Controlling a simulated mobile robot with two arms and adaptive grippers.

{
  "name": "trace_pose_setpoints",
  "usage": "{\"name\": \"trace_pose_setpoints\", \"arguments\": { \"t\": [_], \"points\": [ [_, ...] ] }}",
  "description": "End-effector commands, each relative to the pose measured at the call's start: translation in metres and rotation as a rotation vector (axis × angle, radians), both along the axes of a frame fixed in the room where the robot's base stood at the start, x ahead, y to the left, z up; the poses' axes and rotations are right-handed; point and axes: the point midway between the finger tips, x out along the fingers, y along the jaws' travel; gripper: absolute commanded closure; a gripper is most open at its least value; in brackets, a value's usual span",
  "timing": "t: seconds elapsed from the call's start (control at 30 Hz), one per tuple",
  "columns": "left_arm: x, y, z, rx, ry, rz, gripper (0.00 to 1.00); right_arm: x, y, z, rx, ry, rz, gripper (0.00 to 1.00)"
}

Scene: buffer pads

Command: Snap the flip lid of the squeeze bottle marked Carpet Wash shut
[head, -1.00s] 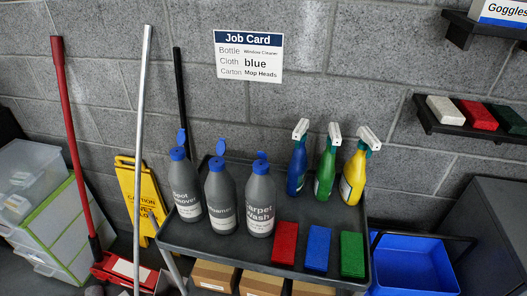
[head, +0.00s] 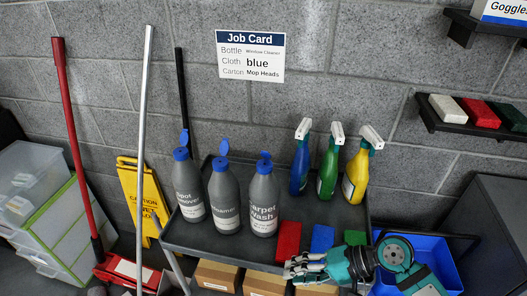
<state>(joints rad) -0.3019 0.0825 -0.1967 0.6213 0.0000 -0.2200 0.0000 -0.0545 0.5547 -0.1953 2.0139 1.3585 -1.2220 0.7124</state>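The grey squeeze bottle marked Carpet Wash (head: 263,208) stands upright on the dark cart tray (head: 190,240), rightmost of three similar bottles. Its blue flip lid (head: 266,156) stands up from the blue cap, open. My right gripper (head: 290,268) is over the tray's front edge, in front of the pads, below and to the right of the bottle and apart from it. Its fingers point left, and their gap is too small to judge. It holds nothing that I can see. My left gripper is not in view.
The Spot Remover bottle (head: 187,192) and a middle bottle (head: 223,203) stand left, lids also raised. Blue, green and yellow spray bottles (head: 355,177) stand at the back right. Red (head: 287,240), blue (head: 322,237) and green pads lie at the front right, partly hidden by my arm.

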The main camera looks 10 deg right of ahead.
Motion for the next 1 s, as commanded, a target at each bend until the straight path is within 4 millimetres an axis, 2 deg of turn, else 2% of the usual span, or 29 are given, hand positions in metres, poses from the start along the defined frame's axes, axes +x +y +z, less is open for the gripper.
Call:
{"name": "trace_pose_setpoints", "arguments": {
  "t": [0.03,0.2,0.3,0.4,0.5,0.63,0.77,1.0],
  "points": [
    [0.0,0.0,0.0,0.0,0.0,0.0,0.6,0.021,-0.01,0.02,0.085,0.072,-0.055,0.72],
    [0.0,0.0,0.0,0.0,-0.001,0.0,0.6,0.08,-0.045,0.099,0.406,0.342,-0.234,0.72],
    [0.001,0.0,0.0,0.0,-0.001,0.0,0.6,0.107,-0.068,0.141,0.563,0.464,-0.312,0.72],
    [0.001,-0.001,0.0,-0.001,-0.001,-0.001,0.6,0.126,-0.087,0.172,0.676,0.55,-0.361,0.72],
    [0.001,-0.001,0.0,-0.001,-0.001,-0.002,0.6,0.135,-0.098,0.191,0.742,0.598,-0.385,0.72],
    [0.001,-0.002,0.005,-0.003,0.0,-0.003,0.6,0.142,-0.095,0.199,0.77,0.62,-0.392,0.72],
    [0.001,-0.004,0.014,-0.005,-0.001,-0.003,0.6,0.148,-0.076,0.201,0.77,0.619,-0.389,0.72],
    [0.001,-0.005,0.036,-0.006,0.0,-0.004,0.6,0.168,-0.026,0.203,0.77,0.617,-0.388,0.72]
  ]
}}
